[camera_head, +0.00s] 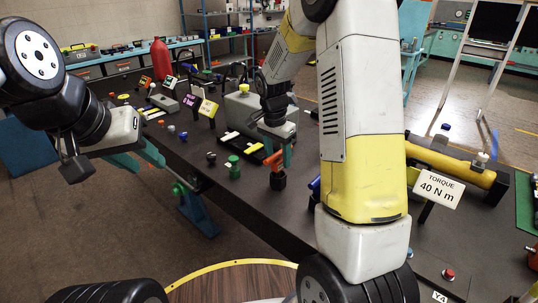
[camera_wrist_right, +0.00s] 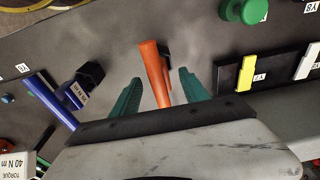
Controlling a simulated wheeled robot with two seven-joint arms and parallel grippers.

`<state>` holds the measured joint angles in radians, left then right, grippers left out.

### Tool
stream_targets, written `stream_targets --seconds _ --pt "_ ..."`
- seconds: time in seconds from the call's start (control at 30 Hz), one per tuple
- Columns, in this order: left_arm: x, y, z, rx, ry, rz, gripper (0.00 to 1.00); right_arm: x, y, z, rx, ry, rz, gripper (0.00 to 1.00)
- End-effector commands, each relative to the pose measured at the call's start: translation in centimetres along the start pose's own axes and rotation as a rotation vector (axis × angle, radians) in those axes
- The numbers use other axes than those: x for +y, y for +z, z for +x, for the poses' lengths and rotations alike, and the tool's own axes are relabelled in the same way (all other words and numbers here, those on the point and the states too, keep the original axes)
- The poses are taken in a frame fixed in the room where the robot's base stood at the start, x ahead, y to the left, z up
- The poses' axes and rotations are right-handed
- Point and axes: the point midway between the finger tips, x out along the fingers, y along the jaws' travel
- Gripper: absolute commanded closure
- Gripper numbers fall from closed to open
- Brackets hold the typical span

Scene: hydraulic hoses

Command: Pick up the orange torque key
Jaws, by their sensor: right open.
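The orange torque key (camera_head: 276,160) stands on the dark bench top in the head view, with a black part at its lower end. In the right wrist view the orange key (camera_wrist_right: 153,65) lies between the two teal fingers of my right gripper (camera_wrist_right: 160,82), with a visible gap on each side. My right gripper (camera_head: 282,153) is open and holds nothing; in the head view its arm hides part of the bench. My left gripper (camera_head: 143,158) is off the bench's left edge, with its teal fingers apart and empty.
A blue key with a black head (camera_wrist_right: 55,105) is left of the orange key in the right wrist view. A green knob (camera_head: 234,168) and a black strip with yellow and white levers (camera_wrist_right: 265,68) are close by. A yellow cylinder (camera_head: 450,168) and "TORQUE 40 N m" sign (camera_head: 437,188) stand right.

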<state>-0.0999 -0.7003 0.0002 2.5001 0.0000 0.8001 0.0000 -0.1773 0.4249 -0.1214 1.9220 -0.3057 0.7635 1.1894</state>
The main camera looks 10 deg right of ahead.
Motion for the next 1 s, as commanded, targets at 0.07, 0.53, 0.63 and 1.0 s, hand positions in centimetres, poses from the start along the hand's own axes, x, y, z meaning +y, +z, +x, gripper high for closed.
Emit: stream_targets --seconds 0.07,0.53,0.63,1.0 --pt "0.0 0.0 0.0 0.000 0.000 0.000 0.64 0.1 0.0 1.2 -0.001 0.003 0.000 0.47" --pt "0.0 0.0 0.0 0.000 0.000 0.000 0.64 0.0 0.0 2.2 0.000 -0.001 -0.001 0.69" --pt "0.0 0.0 0.0 0.000 0.000 0.000 0.64 0.0 0.0 2.2 0.000 -0.001 -0.001 0.89" --pt "0.0 0.0 0.0 0.000 0.000 0.000 0.64 -0.1 0.0 2.1 0.001 -0.002 -0.001 1.00"
